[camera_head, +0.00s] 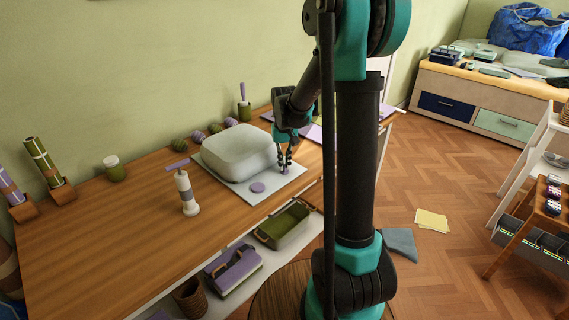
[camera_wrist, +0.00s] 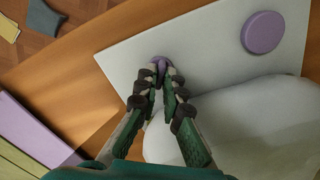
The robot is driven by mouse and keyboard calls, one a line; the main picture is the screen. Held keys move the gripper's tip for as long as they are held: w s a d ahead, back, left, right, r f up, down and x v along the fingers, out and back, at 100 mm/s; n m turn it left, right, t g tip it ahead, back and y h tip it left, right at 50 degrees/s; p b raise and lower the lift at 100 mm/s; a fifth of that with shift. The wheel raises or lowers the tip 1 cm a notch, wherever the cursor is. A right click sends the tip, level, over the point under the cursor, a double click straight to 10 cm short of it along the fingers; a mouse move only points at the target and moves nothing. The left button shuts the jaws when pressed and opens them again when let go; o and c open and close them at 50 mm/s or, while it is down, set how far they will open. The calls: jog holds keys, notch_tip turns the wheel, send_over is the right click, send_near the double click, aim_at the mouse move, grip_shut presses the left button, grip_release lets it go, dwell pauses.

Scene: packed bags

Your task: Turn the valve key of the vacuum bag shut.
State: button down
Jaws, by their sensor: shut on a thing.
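The vacuum bag is a plump pale bag (camera_head: 235,150) on a flat white sheet (camera_head: 232,194), at the wall side of the wooden table. It also shows in the wrist view (camera_wrist: 245,120). My gripper (camera_head: 286,168) reaches down at the bag's right end. In the wrist view, its fingertips (camera_wrist: 161,72) are shut on a small purple piece, the valve key (camera_wrist: 159,61), above the white sheet. The fingers hide most of the key, so I cannot tell how far it is turned. A round purple disc (camera_head: 257,187) lies flat on the sheet, apart from my gripper (camera_wrist: 263,33).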

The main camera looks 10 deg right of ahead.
jog(key=m, duration=0.5)
jog(key=shift+m, duration=0.3)
jog(key=m, duration=0.4)
jog(key=shift+m, duration=0.3)
jog(key=c, duration=1.7)
grip_release()
jog(key=shift+r, duration=0.1)
notch_tip(320, 180, up, 12)
jog(key=shift+f, duration=0.1)
jog(key=s+d+f+n+t, duration=0.1)
jog(key=s+f+n, duration=0.2)
jog(key=s, duration=0.4)
jog(key=s+d+f+n+t, duration=0.1)
jog(key=s+d+f+n, duration=0.1)
jog(key=s+f, duration=0.4)
jog(key=s+d+f+n+t, duration=0.1)
jog(key=s+f+n+t, duration=0.1)
jog(key=s+f+n, duration=0.3)
jog(key=shift+s+d+f, duration=0.15)
jog(key=shift+s, duration=2.15)
